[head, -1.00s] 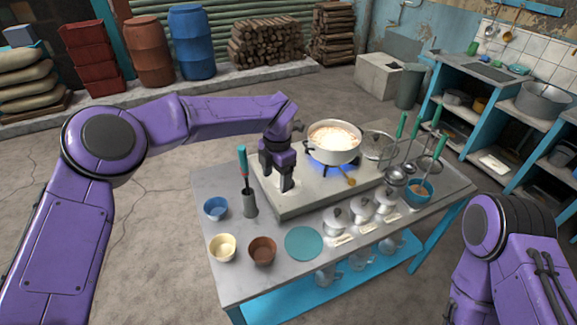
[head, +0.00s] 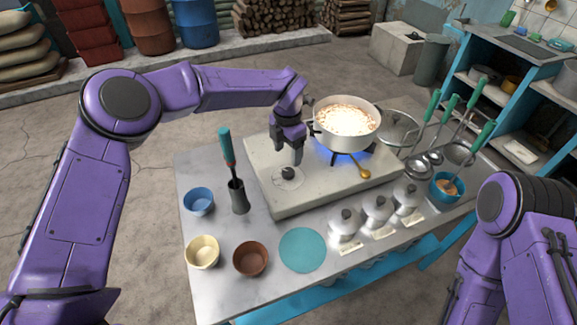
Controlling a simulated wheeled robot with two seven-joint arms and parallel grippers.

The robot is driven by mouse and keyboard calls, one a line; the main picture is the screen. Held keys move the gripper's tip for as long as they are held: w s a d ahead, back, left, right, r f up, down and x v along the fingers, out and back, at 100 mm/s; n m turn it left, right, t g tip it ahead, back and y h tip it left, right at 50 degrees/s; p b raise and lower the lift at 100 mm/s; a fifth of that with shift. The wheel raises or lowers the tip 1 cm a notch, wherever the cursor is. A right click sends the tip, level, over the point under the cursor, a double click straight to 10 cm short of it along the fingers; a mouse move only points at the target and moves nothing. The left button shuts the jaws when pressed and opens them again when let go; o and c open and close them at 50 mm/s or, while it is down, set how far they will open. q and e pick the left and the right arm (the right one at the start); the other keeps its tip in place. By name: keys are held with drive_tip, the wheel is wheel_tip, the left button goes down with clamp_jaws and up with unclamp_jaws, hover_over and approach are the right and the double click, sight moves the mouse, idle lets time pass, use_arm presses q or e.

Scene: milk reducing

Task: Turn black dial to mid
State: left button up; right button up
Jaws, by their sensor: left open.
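The black dial (head: 288,173) sits on a pale round plate on the top of the stove (head: 262,195), near its front left. My left gripper (head: 287,157) is open and points down just above and behind the dial, apart from it as far as I can see. A pot (head: 347,122) of pale, frothy liquid stands on the burner to the right, with a blue flame (head: 334,156) under it. My right arm shows at the lower right, but its gripper is out of view.
A golden spoon (head: 361,172) lies by the pot. A grey holder (head: 238,197) with a teal-handled tool stands left of the stove. Bowls (head: 199,201), a teal disc (head: 302,249) and lidded jars (head: 344,225) line the front. Ladles and a glass lid (head: 399,127) are on the right.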

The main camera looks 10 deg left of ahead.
sight(288, 171)
use_arm(q)
wheel_tip(288, 171, down, 7)
drive_tip(key=shift+w+r+p, duration=0.1)
drive_tip(key=shift+w+p, duration=0.05)
drive_tip(key=shift+p, duration=0.8)
drive_tip(key=shift+d+f, duration=0.1)
drive_tip(key=shift+f, duration=0.35)
drive_tip(key=c, duration=1.1)
drive_tip(key=shift+o, duration=0.2)
